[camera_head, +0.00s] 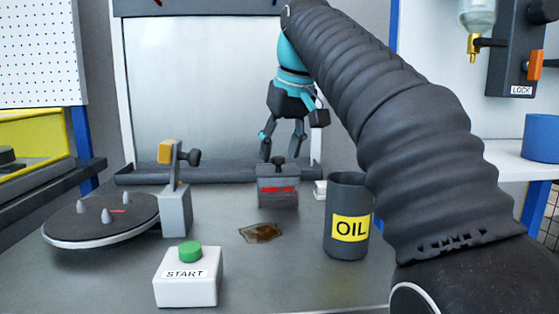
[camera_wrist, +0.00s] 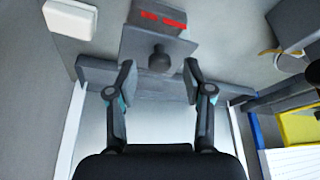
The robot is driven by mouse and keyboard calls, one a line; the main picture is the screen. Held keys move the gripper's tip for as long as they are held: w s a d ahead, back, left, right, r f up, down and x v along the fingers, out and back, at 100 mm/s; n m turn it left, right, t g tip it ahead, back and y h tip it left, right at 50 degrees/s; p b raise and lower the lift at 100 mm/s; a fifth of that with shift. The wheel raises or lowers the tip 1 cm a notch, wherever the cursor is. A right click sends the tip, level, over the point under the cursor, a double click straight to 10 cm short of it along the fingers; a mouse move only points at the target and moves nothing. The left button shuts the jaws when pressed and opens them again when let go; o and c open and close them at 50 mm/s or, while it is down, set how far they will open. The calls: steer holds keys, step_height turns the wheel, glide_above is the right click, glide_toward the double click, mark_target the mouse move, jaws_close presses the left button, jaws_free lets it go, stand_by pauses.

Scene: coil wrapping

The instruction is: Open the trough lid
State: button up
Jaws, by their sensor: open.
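The trough (camera_head: 277,198) is a small grey box with red lettering on its front, near the back of the table. Its flat grey lid (camera_head: 265,171) lies on top and looks closed. A dark round knob (camera_head: 278,162) stands up from the lid. In the wrist view, the knob (camera_wrist: 160,58) shows on the lid (camera_wrist: 184,48), centred between the finger lines and slightly past the tips. My gripper (camera_head: 281,154) is open and empty above the lid, fingers pointing down. It also shows in the wrist view (camera_wrist: 159,72). I cannot tell whether the fingertips touch anything.
A dark OIL can (camera_head: 347,190) stands right of the trough, with a small white block (camera_head: 320,188) between. A brown stain (camera_head: 261,233) lies in front. A START button box (camera_head: 187,280) and a round turntable (camera_head: 100,222) are to the left. A raised ledge (camera_head: 220,172) runs behind.

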steer(key=shift+w+a+f, duration=0.1)
steer(key=shift+w+f, duration=0.1)
steer(key=shift+f, duration=0.35)
jaws_close()
